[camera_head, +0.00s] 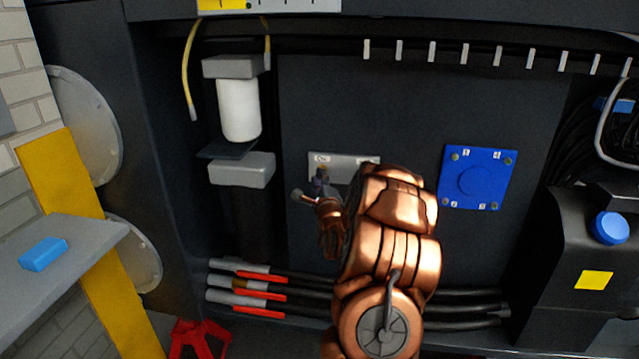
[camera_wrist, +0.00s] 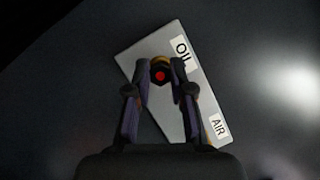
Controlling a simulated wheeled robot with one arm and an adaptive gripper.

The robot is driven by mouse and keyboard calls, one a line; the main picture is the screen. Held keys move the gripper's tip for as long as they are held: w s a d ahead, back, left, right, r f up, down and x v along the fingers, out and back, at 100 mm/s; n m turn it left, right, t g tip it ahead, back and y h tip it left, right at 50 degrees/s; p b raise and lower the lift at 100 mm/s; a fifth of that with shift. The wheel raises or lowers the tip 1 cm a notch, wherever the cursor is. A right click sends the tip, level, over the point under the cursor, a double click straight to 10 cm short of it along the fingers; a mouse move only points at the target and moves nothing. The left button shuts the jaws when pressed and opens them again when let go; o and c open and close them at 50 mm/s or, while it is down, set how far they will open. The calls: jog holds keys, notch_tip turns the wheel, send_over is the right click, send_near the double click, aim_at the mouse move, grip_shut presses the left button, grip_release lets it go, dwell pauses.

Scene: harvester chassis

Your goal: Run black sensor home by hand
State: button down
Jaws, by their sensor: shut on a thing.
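The black sensor (camera_wrist: 160,74), with a red dot on its near end and a yellowish ring behind it, sits between my fingertips in the wrist view. My gripper (camera_wrist: 160,82) is shut on it from both sides. The sensor is at the OIL end of a light grey plate (camera_wrist: 147,58). In the head view, the plate (camera_head: 345,170) is on the dark back panel, and my gripper (camera_head: 319,186) is in front of its left part. My copper arm hides some of the plate. How deep the sensor sits in the plate cannot be told.
A white filter (camera_head: 239,110) between grey blocks stands left of the plate. A blue square cover (camera_head: 477,178) is to the right. Red-sleeved hoses (camera_head: 262,272) run below. A black tank with a blue cap (camera_head: 610,228) stands at far right; a grey shelf holds a blue block (camera_head: 43,254) at left.

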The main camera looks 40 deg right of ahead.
jog(key=shift+r, duration=0.1)
jog(key=c, duration=0.9)
grip_release()
jog(key=shift+w, duration=0.1)
jog(key=shift+c, duration=0.2)
jog(key=shift+c, duration=1.2)
jog(key=shift+a, duration=0.1)
